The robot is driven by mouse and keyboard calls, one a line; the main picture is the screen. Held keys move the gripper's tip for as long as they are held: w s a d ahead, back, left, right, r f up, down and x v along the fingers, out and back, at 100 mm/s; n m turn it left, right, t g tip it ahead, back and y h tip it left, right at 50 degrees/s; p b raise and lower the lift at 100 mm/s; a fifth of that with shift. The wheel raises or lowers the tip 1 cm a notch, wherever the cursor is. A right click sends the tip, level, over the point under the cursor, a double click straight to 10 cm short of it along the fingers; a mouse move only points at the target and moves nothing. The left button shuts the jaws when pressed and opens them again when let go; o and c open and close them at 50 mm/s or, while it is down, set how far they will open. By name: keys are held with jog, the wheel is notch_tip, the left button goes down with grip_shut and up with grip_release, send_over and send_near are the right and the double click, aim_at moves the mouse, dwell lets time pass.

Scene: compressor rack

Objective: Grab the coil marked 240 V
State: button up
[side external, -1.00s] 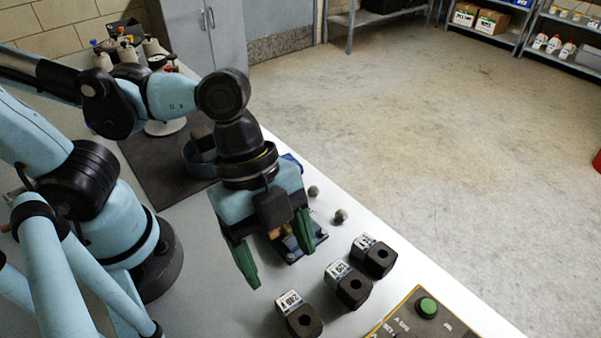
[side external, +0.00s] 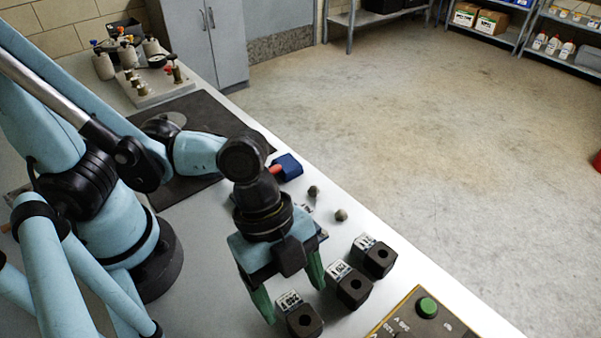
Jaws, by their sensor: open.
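Three black coils with white labels stand in a slanting row on the pale bench: a near-left one (side external: 304,321), a middle one (side external: 355,288) and a far-right one (side external: 379,260). The label print is too small and turned for me to tell surely which reads 240 V. My gripper (side external: 290,294) points down with its two green fingers apart and nothing visible between them. It hangs just behind the near-left coil, its left finger close to that coil's label and its right finger close to the middle coil. I cannot tell whether either finger touches a coil.
A control panel (side external: 405,315) with a green button (side external: 427,307) lies right of the coils. Two small round knobs (side external: 341,215) and a blue part (side external: 288,167) sit behind my gripper. A dark mat (side external: 208,115) and a valve block (side external: 150,88) lie farther back.

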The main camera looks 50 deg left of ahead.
aim_at(298, 311)
jog(key=shift+x, duration=2.25)
jog(key=shift+d, duration=0.1)
jog(key=shift+c, duration=0.4)
jog(key=c, duration=1.2)
